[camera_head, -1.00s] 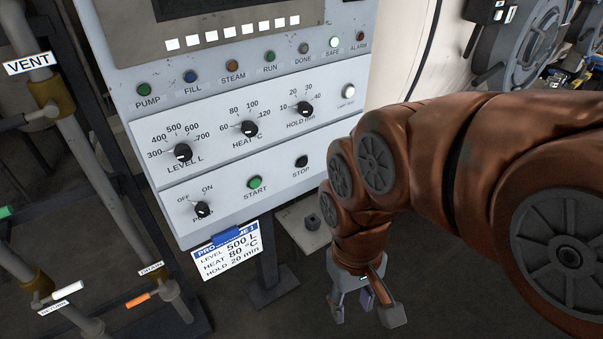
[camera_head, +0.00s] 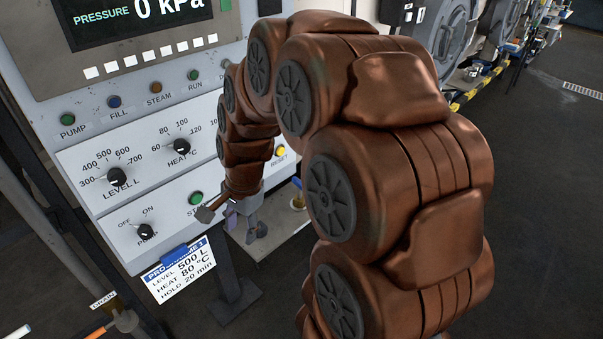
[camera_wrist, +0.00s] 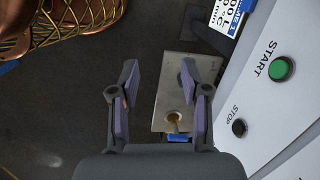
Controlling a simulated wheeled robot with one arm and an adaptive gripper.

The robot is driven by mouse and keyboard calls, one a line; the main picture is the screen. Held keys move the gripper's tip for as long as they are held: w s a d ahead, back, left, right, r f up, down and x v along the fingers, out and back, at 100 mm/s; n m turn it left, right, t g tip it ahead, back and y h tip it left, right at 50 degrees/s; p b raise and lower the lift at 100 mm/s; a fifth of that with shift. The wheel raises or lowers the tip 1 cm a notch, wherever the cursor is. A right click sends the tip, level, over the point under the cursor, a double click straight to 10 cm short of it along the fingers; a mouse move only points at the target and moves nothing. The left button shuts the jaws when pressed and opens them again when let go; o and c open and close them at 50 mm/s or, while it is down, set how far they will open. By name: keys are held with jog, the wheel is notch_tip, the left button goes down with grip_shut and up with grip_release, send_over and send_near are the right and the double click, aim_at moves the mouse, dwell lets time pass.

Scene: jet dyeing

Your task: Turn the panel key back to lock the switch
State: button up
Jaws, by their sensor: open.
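My gripper (camera_head: 236,222) is open and empty, pointing down in front of the panel's lower edge. In the wrist view its fingers (camera_wrist: 158,82) stand apart with nothing between them. The grey control panel (camera_head: 95,207) has level, heat and pump knobs, and my arm covers part of its right side. A small brass fitting (camera_wrist: 174,120) with a short stem shows on a metal plate (camera_wrist: 170,62), near the right finger in the wrist view. It also shows in the head view (camera_head: 297,200), right of the gripper. I cannot tell whether it holds the panel key.
The black stop button (camera_wrist: 239,127) and green start button (camera_wrist: 281,69) are on the panel face, right of the gripper in the wrist view. A yellow reset button (camera_head: 280,152) shows beside my arm. A program card (camera_head: 182,272) hangs below the panel. Floor lies open at right.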

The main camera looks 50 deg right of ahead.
jog(key=w+d+f+m+t, duration=0.25)
jog(key=w+d+m, duration=0.55)
jog(key=d+m, duration=0.4)
jog(key=m+h+p, duration=0.2)
jog(key=m, duration=0.8)
send_near(300, 182)
jog(key=shift+t, duration=0.45)
jog(key=x, duration=0.5)
jog(key=shift+s+f, duration=0.15)
jog(key=shift+s, duration=0.25)
jog(key=shift+p+x, duration=0.8)
jog(key=shift+x, duration=3.05)
grip_shut()
jog(key=shift+w+f+n+b, duration=0.1)
jog(key=shift+n+b, duration=0.2)
